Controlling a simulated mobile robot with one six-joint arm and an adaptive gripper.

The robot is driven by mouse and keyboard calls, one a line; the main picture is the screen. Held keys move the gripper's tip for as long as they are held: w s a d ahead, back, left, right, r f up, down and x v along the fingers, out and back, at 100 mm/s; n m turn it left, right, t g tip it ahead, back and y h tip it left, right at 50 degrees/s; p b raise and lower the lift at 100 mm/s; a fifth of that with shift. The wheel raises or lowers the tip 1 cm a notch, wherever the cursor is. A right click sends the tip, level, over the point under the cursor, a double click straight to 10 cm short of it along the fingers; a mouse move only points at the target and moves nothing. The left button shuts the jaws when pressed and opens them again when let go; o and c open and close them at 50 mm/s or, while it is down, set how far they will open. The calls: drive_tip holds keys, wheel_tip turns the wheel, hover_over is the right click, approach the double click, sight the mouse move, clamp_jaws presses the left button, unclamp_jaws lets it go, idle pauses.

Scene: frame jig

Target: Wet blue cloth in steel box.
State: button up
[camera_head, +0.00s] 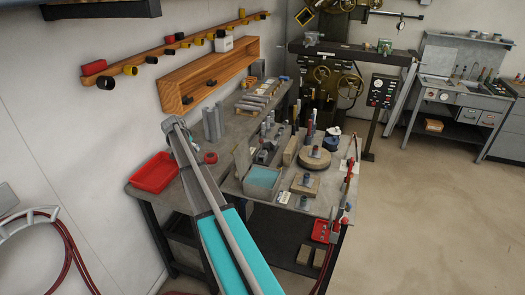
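A grey open-topped box (262,193), which looks like steel, stands near the front of the workbench. A flat light-blue surface (264,178) shows inside it; I cannot tell whether it is cloth or liquid. A small dark-blue item (331,143) with a white top stands at the bench's back right; it is too small to identify. No separate blue cloth can be made out. My grey and teal arm rises from the bottom of the picture, left of the box. My gripper cannot be made out.
A red tray (155,173) sits at the bench's left end. Round parts on wooden blocks (305,184) stand right of the box, with upright tools behind. A wooden shelf (208,76) hangs on the wall. The floor (425,215) at right is clear.

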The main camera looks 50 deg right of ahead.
wheel_tip(320, 180, up, 8)
drive_tip(key=p, duration=0.7)
drive_tip(key=shift+r, duration=0.15)
